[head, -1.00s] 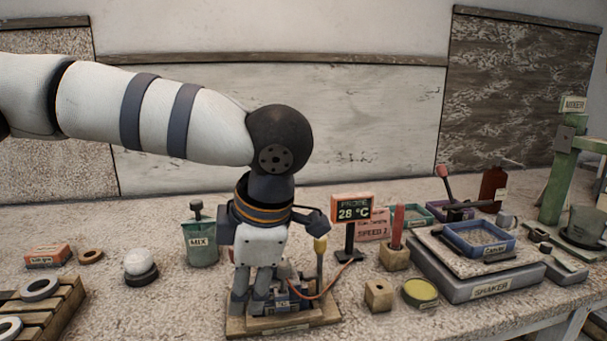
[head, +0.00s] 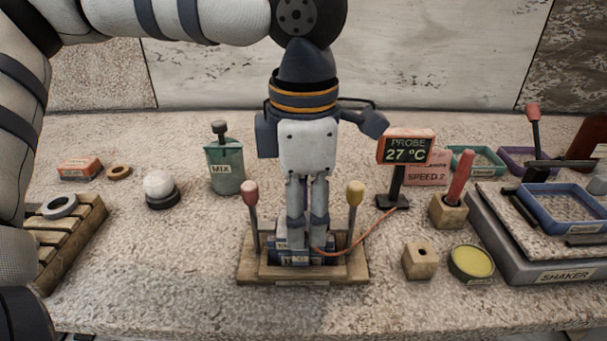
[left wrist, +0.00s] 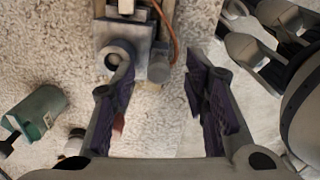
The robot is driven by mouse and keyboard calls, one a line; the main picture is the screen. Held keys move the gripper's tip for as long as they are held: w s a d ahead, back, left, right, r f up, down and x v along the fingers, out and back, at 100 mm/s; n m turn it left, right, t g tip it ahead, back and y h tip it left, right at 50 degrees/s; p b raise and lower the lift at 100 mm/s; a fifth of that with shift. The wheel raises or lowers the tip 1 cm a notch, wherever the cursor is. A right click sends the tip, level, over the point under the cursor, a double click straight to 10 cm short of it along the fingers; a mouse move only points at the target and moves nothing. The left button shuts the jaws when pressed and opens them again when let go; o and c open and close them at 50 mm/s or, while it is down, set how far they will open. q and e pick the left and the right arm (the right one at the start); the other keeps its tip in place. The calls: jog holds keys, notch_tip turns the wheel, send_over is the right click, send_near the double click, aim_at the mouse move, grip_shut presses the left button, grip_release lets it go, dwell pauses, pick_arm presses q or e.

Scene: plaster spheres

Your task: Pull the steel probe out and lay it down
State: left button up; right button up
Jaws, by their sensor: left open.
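My left gripper (head: 308,232) is open and points down over the wooden stand (head: 255,275), its fingers in front of the middle of the rig. The rig has a blue and grey body (head: 328,258). An orange lead (head: 372,222) runs from the rig to the probe display (head: 405,150), which reads 27 °C. I cannot make out the steel probe itself; the fingers hide the middle of the rig. In the left wrist view the jaws stand apart, with a grey block (left wrist: 128,38) of the rig just beyond them. My right gripper does not clearly show.
The green MIX bottle (head: 225,165) stands behind left, the shaker (head: 550,262) at right. The tabletop left of the stand has clear room.

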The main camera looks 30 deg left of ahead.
pick_arm(q)
jog(key=shift+w+f, duration=0.1)
jog(key=shift+f, duration=0.15)
jog(key=shift+c, duration=0.6)
grip_shut()
jog(key=c, duration=0.7)
grip_release()
jog(key=shift+c, duration=0.2)
grip_shut()
jog(key=shift+r, duration=2.95)
